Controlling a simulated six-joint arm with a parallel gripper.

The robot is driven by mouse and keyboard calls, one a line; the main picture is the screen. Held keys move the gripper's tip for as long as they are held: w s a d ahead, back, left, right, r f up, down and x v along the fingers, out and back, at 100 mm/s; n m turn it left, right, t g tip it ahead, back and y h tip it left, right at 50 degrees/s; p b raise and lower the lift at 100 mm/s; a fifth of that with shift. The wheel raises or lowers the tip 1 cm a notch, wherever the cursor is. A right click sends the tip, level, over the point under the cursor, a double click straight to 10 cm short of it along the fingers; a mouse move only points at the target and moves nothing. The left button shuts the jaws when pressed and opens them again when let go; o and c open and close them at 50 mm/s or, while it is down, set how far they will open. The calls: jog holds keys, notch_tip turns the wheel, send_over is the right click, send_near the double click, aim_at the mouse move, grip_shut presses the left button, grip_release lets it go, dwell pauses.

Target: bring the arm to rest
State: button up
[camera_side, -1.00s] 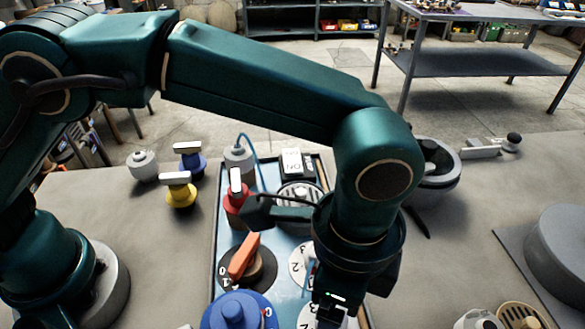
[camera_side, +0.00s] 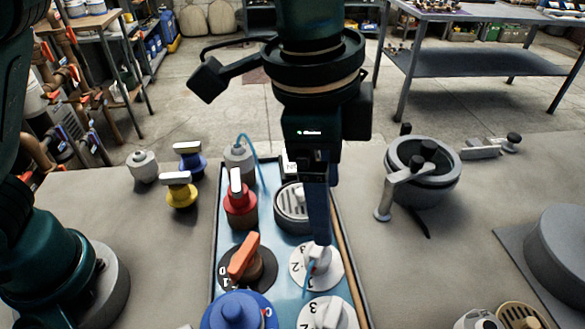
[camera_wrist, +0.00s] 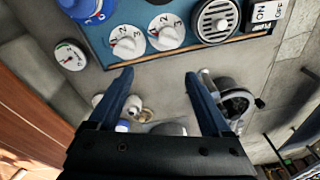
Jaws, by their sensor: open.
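My gripper (camera_side: 318,220) points down above the blue control panel (camera_side: 222,258) in the side view. Its fingers show one behind the other there, in front of the round grille (camera_side: 291,207) and over a white numbered dial (camera_side: 316,266). In the wrist view my gripper (camera_wrist: 158,85) has its two blue fingers spread wide with nothing between them. The panel with its two white dials (camera_wrist: 128,42) lies beyond the fingertips at the top of that view. I cannot tell the exact height of the fingertips over the dial.
Yellow (camera_side: 181,192) and blue (camera_side: 189,161) valves stand left. A grey pot-like fitting (camera_side: 423,180) with a lever stands right. Bare bench lies between.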

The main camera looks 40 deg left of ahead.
jog(key=s+a+r+n+t, duration=0.1)
jog(key=a+r+n+t, duration=0.35)
jog(key=a, duration=0.95)
jog(key=s+a+f+n+y, duration=0.1)
jog(key=s+a+f+n, duration=0.4)
jog(key=s+a+n, duration=0.2)
jog(key=shift+s+a+f+n, duration=0.25)
jog(key=shift+s+n, duration=0.05)
jog(key=shift+n, duration=0.25)
